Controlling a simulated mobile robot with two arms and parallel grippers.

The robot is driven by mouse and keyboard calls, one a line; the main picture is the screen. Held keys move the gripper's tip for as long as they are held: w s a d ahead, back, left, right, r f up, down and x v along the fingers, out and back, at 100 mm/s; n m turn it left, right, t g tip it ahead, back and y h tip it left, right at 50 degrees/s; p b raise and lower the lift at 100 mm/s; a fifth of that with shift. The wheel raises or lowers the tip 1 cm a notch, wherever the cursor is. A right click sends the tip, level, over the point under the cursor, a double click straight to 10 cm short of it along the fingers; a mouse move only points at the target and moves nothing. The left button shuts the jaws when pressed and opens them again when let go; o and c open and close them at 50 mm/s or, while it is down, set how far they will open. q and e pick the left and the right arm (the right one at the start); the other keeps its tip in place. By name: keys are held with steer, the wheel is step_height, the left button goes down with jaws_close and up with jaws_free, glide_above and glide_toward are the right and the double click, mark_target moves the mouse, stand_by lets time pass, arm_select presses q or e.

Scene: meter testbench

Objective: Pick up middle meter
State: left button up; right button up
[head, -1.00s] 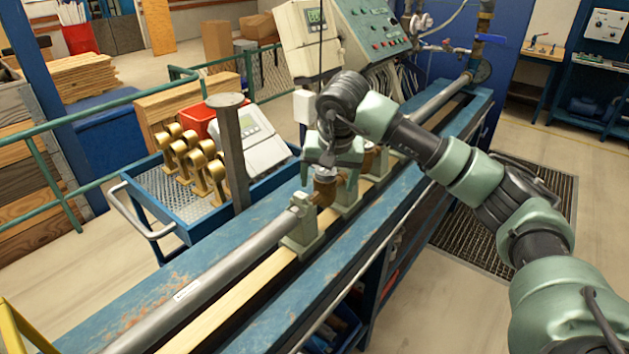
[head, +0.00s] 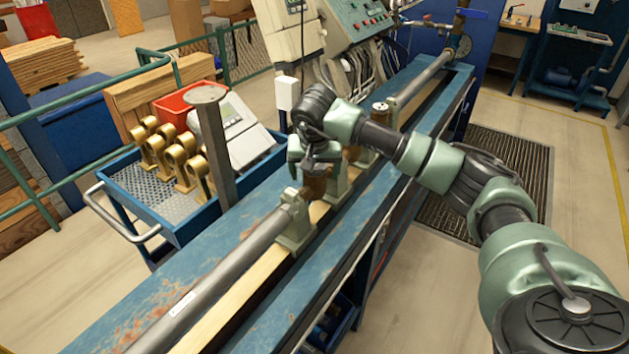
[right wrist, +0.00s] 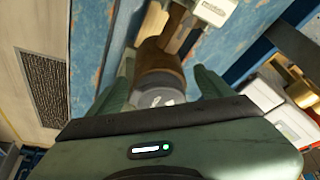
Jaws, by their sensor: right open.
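A brown bronze meter (head: 316,186) stands in the bench line, between the pipe's clamp and another support. My right gripper (head: 315,158) is over its top, pointing down, and hides part of it. In the right wrist view, the brown body (right wrist: 160,62) and grey round cap (right wrist: 155,97) of a meter lie between the open fingers of my right gripper (right wrist: 160,90). I see no clear grip on it. A second brown meter (head: 364,156) is farther along the line, partly hidden by my right arm. I cannot tell how many meters are in the line. My left gripper is out of view.
The blue bench (head: 150,305) carries a grey pipe (head: 225,275) with a clamp (head: 295,222). A grey post (head: 214,145) rises left of my gripper. A blue trolley (head: 195,228) holds several brass fittings (head: 165,155). A control panel (head: 355,30) stands behind.

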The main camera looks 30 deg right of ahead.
steer(key=shift+s+r, duration=0.1)
steer(key=shift+s, duration=0.05)
jaws_close()
steer(key=shift+r, duration=0.1)
steer(key=shift+r, duration=0.1)
